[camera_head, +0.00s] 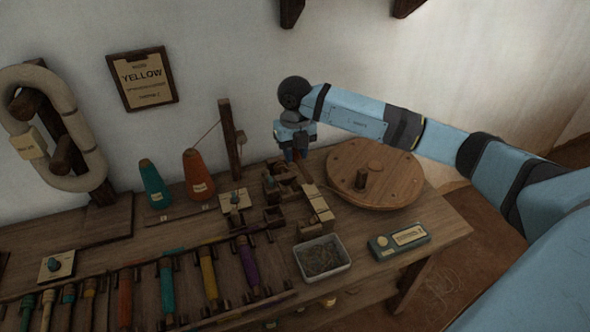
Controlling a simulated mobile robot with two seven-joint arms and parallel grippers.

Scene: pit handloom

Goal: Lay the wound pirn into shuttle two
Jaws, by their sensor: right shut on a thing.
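My right gripper (296,156) points down over a small wooden device (284,187) on the bench, which looks like a winder. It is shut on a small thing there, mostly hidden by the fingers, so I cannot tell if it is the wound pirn. Several coloured, spool-like pieces lie in a wooden rack at the front: orange (125,298), teal (167,288), yellow (208,275) and purple (248,262). I cannot tell which, if any, is shuttle two. My left gripper is not in view.
Teal (155,186) and orange (199,175) yarn cones stand behind the rack, beside a wooden post (229,140). A round wooden disc (400,179) lies right of the gripper. A scrap-filled tray (322,259) and a green box (399,242) sit near the front edge.

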